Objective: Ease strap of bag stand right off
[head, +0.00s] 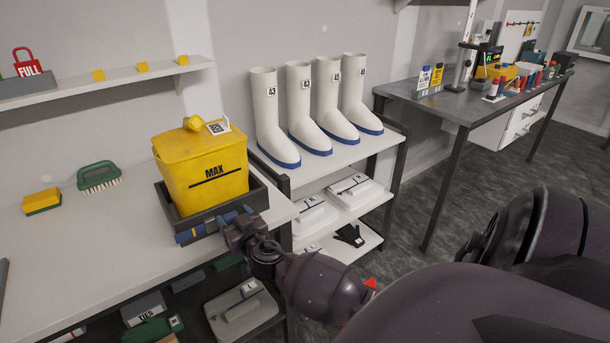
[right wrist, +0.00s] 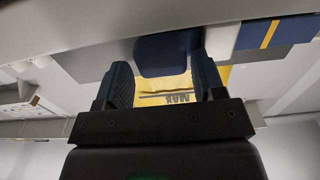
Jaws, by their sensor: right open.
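The yellow bag (head: 205,178), marked MAX, sits upright in a dark grey stand (head: 262,195) on the white bench. A blue strap piece (head: 230,216) is at the right part of the stand's front. My right gripper (head: 240,216) is at that strap, its arm coming in from the lower right. In the right wrist view, the gripper (right wrist: 163,70) is open, and the blue strap piece (right wrist: 167,54) shows between its fingertips, with the upside-down MAX bag (right wrist: 165,92) beyond. I cannot tell whether the fingers touch the strap. My left gripper is out of view.
A second blue piece with a yellow stripe (head: 190,236) is at the stand's front left. A green brush (head: 98,177) and a sponge (head: 42,202) lie left on the bench. White boots (head: 268,120) stand on a rack at the right. The front bench top is mostly clear.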

